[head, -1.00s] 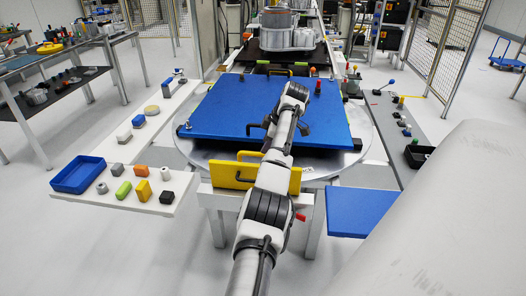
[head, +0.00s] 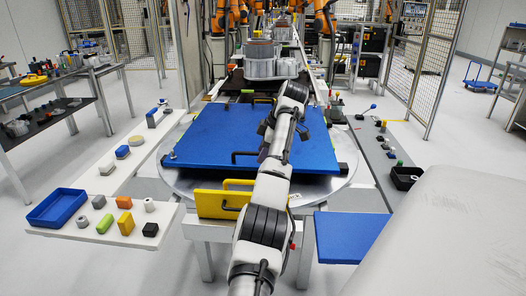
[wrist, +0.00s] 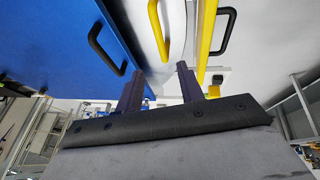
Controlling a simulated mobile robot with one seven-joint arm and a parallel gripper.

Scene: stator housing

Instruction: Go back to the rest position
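My gripper (wrist: 158,82) shows in the wrist view with its two dark fingers standing apart and nothing between them. In that view a blue panel (wrist: 60,55) with a black handle (wrist: 106,48) lies to the left of the fingers. In the head view my arm reaches forward over the blue panel (head: 215,135), and the arm hides most of the gripper. The yellow plate (head: 215,204) with its handle is at the near edge of the round metal table (head: 180,180).
The left shelf (head: 75,232) carries a blue tray (head: 57,207) and several small blocks. A second blue panel (head: 350,237) is at right. Grey cylindrical housings (head: 272,68) and orange robots (head: 325,20) stand at the back. Open floor lies at left.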

